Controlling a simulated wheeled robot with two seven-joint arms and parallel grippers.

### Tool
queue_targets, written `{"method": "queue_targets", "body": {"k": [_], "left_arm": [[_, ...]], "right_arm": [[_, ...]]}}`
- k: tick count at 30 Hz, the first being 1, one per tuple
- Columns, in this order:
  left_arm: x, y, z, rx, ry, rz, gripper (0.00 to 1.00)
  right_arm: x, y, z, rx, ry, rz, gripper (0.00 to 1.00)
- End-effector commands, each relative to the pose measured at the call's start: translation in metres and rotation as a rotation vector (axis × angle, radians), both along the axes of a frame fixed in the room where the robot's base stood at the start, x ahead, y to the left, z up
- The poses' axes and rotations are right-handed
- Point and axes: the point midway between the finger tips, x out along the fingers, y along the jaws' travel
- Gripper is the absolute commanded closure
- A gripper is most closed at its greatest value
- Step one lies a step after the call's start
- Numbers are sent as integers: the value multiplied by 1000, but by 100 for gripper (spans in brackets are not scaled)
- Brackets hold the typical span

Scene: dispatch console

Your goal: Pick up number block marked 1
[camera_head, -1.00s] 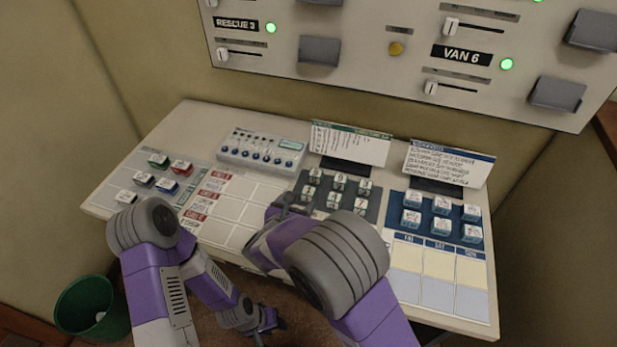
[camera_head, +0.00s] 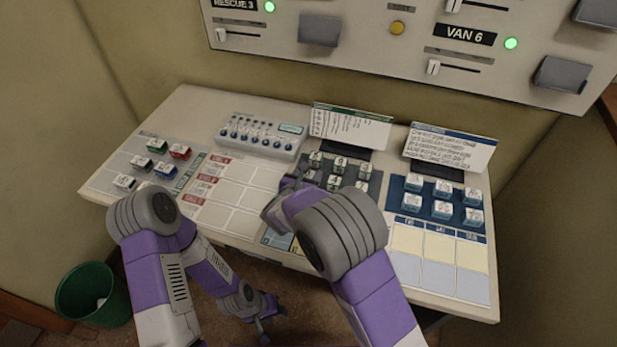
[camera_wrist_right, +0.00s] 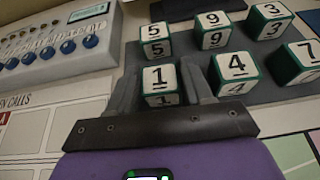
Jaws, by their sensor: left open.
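The number block marked 1 (camera_wrist_right: 160,84) is a white cube with dark green edges. It stands in the near row of number blocks, left of the block marked 4 (camera_wrist_right: 236,70), with the block marked 5 (camera_wrist_right: 155,40) behind it. My right gripper (camera_wrist_right: 160,88) has one finger on each side of block 1; I cannot tell whether the fingers press on it. In the head view the right gripper (camera_head: 290,182) reaches the left edge of the dark number-block pad (camera_head: 373,188), and block 1 is mostly hidden there. My left gripper (camera_head: 266,322) is open and empty, low in front of the desk.
Blocks marked 9 (camera_wrist_right: 212,30), 3 (camera_wrist_right: 270,20) and 7 (camera_wrist_right: 303,56) stand close by. A knob panel (camera_head: 262,134) lies to the left. A blue pad (camera_head: 400,205) holds more blocks at right. A green bin (camera_head: 92,295) stands on the floor.

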Motion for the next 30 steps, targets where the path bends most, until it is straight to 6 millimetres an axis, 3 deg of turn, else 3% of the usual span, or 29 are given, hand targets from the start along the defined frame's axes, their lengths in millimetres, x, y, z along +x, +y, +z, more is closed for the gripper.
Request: {"method": "queue_targets", "body": {"k": [1,6,14,30], "left_arm": [[0,0,0,0,0,0,57],[0,0,0,0,0,0,57],[0,0,1,0,0,0,57],[0,0,31,0,0,0,57]], "right_arm": [[0,0,0,0,0,0,58],[0,0,0,0,0,0,83],[0,0,4,1,-1,0,83],[-1,-4,94,3,-1,-3,83]]}}
